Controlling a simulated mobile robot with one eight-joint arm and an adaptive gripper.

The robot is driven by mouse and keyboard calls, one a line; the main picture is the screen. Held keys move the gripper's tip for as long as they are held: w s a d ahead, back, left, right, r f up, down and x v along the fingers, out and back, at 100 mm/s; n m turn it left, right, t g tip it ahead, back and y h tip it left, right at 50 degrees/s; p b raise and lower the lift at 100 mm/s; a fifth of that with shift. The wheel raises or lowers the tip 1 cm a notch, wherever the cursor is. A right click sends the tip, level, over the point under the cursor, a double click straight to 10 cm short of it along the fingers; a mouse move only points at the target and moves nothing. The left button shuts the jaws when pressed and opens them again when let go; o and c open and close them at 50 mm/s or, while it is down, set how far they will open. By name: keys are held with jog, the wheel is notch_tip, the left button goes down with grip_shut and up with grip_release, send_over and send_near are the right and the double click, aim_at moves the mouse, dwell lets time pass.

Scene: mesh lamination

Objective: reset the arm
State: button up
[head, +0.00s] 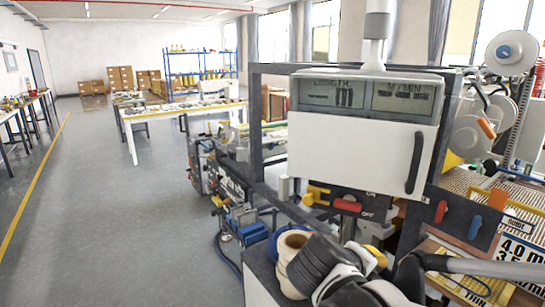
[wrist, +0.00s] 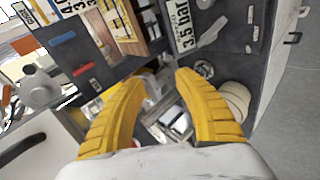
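My gripper (wrist: 160,78) shows in the wrist view as two thick yellow fingers, spread apart with a gap between the tips. Nothing is held between them. Small metal and white parts of the machine show beyond the gap. In the head view, my dark and white arm parts are at the bottom, right of the middle, in front of the laminating machine (head: 362,152). The fingertips cannot be made out clearly there.
A cream roll (head: 288,246) stands close beside my arm; it also shows in the wrist view (wrist: 236,98). The machine's door handle (head: 415,163) and red-and-yellow switch (head: 330,200) are near. A worktable (head: 133,150) stands further back. The floor (head: 110,215) at left is clear.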

jog(key=s+a+f+m+y, duration=0.1)
jog(key=s+f+m+y, duration=0.1)
jog(key=s, duration=0.3)
jog(key=s+a+f+m+y, duration=0.1)
jog(key=s+f+m+y, duration=0.1)
jog(key=s+m+y, duration=0.2)
jog(key=s+y, duration=0.1)
jog(key=s, duration=0.1)
jog(key=shift+s+f+b, duration=0.3)
jog(key=shift+f+b, duration=0.05)
jog(key=shift+b, duration=0.05)
